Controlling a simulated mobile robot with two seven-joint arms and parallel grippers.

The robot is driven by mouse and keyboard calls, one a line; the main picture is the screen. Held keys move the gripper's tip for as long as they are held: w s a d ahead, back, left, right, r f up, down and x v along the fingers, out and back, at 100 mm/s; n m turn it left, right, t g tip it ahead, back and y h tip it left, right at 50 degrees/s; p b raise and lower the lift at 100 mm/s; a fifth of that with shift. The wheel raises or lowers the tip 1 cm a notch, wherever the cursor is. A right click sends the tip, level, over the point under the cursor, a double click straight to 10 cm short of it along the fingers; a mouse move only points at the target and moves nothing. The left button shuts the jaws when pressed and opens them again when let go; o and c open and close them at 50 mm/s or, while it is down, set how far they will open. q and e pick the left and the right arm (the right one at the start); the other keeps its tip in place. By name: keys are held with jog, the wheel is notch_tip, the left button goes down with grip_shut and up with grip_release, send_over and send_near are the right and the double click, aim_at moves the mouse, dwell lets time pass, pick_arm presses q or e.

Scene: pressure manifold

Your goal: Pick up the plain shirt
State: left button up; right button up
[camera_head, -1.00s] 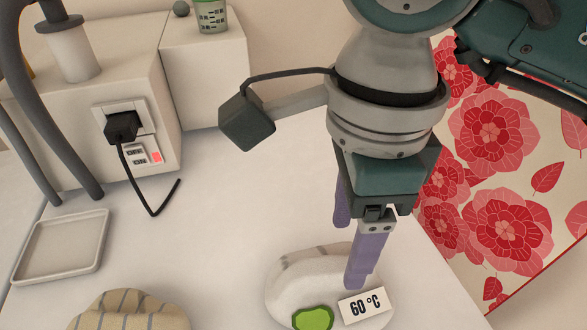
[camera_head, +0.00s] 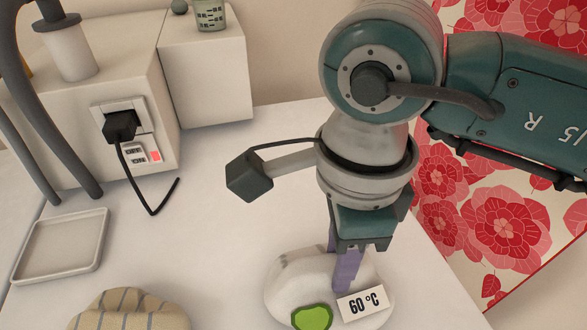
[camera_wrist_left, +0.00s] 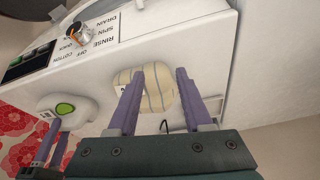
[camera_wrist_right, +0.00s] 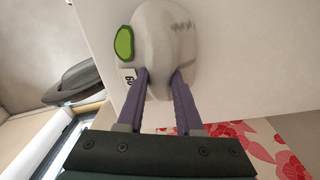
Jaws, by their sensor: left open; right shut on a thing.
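The plain shirt (camera_head: 300,275) is a white rounded bundle with a green patch (camera_head: 312,317) and a "60 °C" tag (camera_head: 361,303). It lies on the white surface at the bottom of the head view. My right gripper (camera_head: 343,280) points down and is shut on it; in the right wrist view its purple fingers (camera_wrist_right: 160,80) press on both sides of the shirt (camera_wrist_right: 165,40). My left gripper (camera_wrist_left: 158,72) is open and empty, with a striped beige bundle (camera_wrist_left: 155,93) beyond its fingers. The left gripper is not in the head view.
The striped bundle (camera_head: 128,312) lies left of the shirt. A shallow tray (camera_head: 62,245) is at the left. A white box with a plugged-in black cord (camera_head: 122,125) stands behind. A red-flowered panel (camera_head: 500,230) is at the right. The middle surface is clear.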

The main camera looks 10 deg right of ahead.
grip_shut()
dwell(0.8)
